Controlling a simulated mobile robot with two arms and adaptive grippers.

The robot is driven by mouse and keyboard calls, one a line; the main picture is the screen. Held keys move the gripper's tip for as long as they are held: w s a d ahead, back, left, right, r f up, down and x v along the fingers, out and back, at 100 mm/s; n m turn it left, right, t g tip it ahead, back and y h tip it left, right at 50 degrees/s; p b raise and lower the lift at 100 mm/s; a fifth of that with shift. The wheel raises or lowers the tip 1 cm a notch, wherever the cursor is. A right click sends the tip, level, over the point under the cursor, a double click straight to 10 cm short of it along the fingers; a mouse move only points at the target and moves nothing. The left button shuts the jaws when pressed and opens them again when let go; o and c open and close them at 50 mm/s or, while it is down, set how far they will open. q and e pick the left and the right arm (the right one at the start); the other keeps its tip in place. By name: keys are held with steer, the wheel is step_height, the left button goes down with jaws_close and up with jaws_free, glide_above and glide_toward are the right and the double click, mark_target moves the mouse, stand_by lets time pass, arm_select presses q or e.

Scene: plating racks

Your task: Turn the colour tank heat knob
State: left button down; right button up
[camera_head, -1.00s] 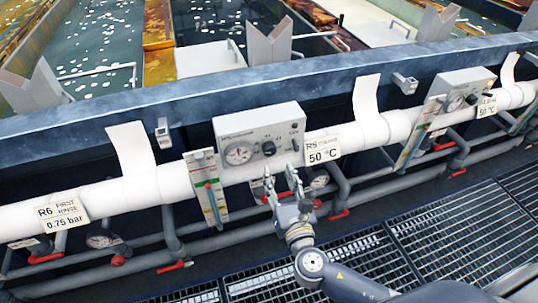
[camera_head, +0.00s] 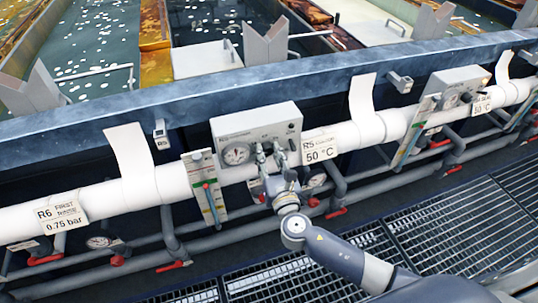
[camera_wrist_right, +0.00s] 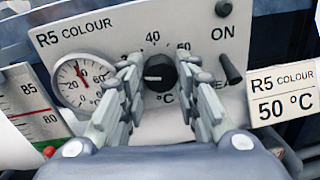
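The colour tank's heat knob (camera_wrist_right: 160,73) is round and black. The box also shows in the head view (camera_head: 222,127). My right gripper (camera_head: 271,150) is open at the box front. In the wrist view its two fingers (camera_wrist_right: 160,76) stand on either side of the knob; I cannot tell whether they touch it. In the head view the fingers mostly hide the knob. My left gripper is out of view.
A round gauge (camera_wrist_right: 82,83) sits left of the knob; a black toggle (camera_wrist_right: 231,69) and a black button (camera_wrist_right: 223,8) sit right. An R5 COLOUR 50 °C tag (camera_wrist_right: 284,92) hangs beside the box. A white pipe (camera_head: 105,196) and red-handled valves (camera_head: 174,266) run below.

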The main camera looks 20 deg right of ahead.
steer(key=shift+m, duration=0.3)
steer(key=m+b, duration=0.1)
steer(key=m, duration=0.4)
steer(key=m+b, duration=0.1)
steer(key=m, duration=0.2)
steer(key=shift+d+m+g+y, duration=0.1)
steer(key=shift+m+g+y, duration=0.2)
steer(key=shift+m, duration=0.1)
steer(key=m, duration=0.6)
steer(key=shift+d+m+y, duration=0.1)
steer(key=shift+m+y, duration=0.2)
steer(key=m, duration=0.2)
steer(key=shift+m, duration=0.3)
steer(key=m+y+p, duration=0.1)
steer(key=m, duration=0.2)
steer(key=shift+m+p, duration=0.45)
steer(key=shift+m, duration=1.35)
steer(key=shift+f, duration=0.1)
steer(key=shift+c, duration=0.2)
